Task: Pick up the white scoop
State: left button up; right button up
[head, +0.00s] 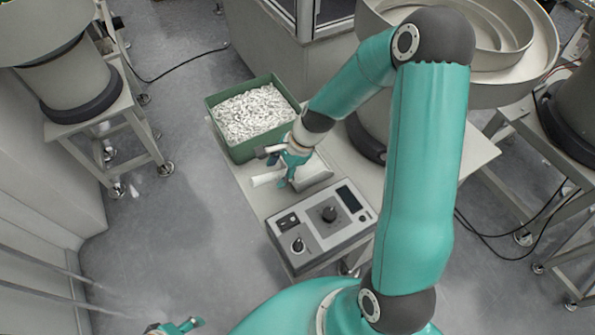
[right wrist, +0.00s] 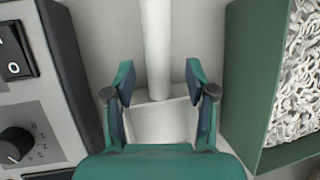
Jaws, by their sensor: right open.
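The white scoop lies on the bench between the green bin and the control box. Its round handle (head: 266,179) points left in the head view, and its grey-white pan (head: 318,187) lies partly under my right gripper (head: 284,170). In the right wrist view the scoop's handle (right wrist: 157,45) runs up from between the open fingers of the right gripper (right wrist: 160,78), and the pan (right wrist: 160,122) shows below it. The fingers are on either side with gaps, not closed on the scoop. My left gripper (head: 178,327) shows only partly at the bottom edge, far from the scoop.
The green bin (head: 239,149) full of small white parts stands behind the scoop. The control box (head: 325,222) with knobs and switches stands in front. Both are close to the right gripper. Bowl feeders (head: 62,80) stand at the left and right. The floor at left is clear.

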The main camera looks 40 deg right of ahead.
jog(key=x, duration=0.2)
jog(key=shift+a+f, duration=0.1)
jog(key=shift+f, duration=0.3)
grip_shut()
jog(key=shift+r, duration=0.1)
jog(key=shift+w+r, duration=0.1)
jog(key=shift+r, duration=0.7)
notch_tip(320, 180, up, 7)
jog(key=p, duration=0.2)
jog(key=shift+r+p, duration=0.1)
jog(key=shift+p, duration=0.25)
notch_tip(320, 180, up, 11)
jog(key=shift+p, duration=0.3)
